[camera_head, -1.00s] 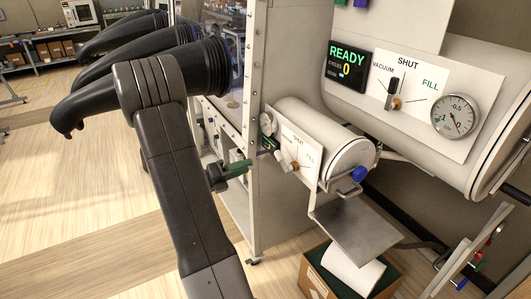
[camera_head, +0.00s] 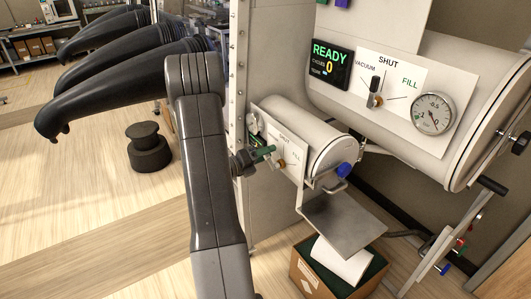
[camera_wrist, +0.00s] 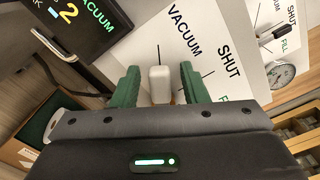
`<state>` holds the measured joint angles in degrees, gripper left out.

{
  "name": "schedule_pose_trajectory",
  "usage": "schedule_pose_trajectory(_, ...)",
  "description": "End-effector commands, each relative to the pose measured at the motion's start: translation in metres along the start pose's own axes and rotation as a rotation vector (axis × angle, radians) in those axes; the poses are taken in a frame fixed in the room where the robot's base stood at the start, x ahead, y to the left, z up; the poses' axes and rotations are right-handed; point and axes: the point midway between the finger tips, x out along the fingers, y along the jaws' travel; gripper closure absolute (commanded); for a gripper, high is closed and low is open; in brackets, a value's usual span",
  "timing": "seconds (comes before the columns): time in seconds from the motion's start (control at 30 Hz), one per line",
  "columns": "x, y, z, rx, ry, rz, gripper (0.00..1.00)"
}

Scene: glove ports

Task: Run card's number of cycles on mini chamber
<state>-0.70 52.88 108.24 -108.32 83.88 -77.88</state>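The mini chamber (camera_head: 300,125) is the small white cylinder below the large one. Its valve panel (camera_wrist: 215,75) reads VACUUM, SHUT and FILL. The pale valve handle (camera_wrist: 160,78) stands between my green fingers in the wrist view, in line with the mark beside VACUUM. My gripper (camera_head: 264,153) is at this panel, open, with gaps showing on both sides of the handle. I cannot make out a card with a cycle number.
The large chamber (camera_head: 475,80) above has its own valve panel (camera_head: 392,85), gauge (camera_head: 433,114) and display (camera_head: 330,64) reading READY, cycles 0. A metal shelf (camera_head: 343,222) and a cardboard box (camera_head: 305,270) sit below. Black gloves (camera_head: 120,85) stick out at left. A dark stool (camera_head: 149,150) stands on open floor.

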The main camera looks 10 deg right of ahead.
Motion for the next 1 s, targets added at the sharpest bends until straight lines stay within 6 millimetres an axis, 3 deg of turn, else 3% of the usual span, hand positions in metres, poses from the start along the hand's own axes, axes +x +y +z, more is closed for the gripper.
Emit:
schedule_pose_trajectory(0.27, 0.0009, 0.0002, -0.0003, 0.000, 0.000, 0.000, 0.62)
schedule_pose_trajectory(0.47, 0.0008, 0.0003, -0.0003, 0.000, 0.000, 0.000, 1.00)
schedule_pose_trajectory(0.77, 0.0007, 0.0002, -0.0011, 0.025, 0.000, 0.000, 1.00)
schedule_pose_trajectory(1.0, 0.0007, -0.0037, -0.0031, 0.141, 0.000, 0.000, 1.00)
